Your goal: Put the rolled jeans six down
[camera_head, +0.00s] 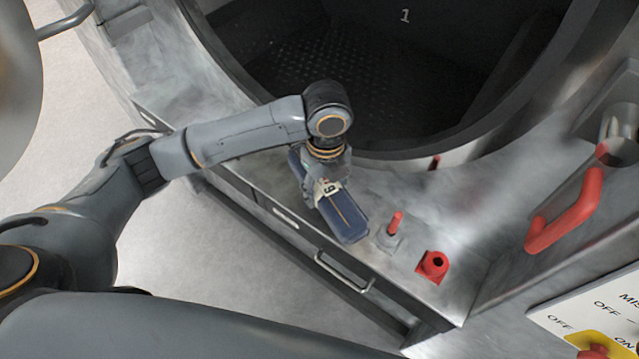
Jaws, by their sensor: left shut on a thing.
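The rolled jeans six (345,219) are a dark blue roll with a pale tag that bears a digit. They show in the head view near the middle, at the front ledge of the washer (451,222). My left gripper (325,188) reaches in from the left and is shut on the roll from above. The arm and wrist hide part of the roll's far end. I cannot tell whether the roll touches the ledge or is held just above it. My right gripper is not in view.
The dark round opening of the washer (400,75) lies behind the gripper. A red lever (396,222) and a red fitting (433,265) stand right of the roll. A red handle (567,213) and a switch panel are farther right. A drawer handle (342,272) is below.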

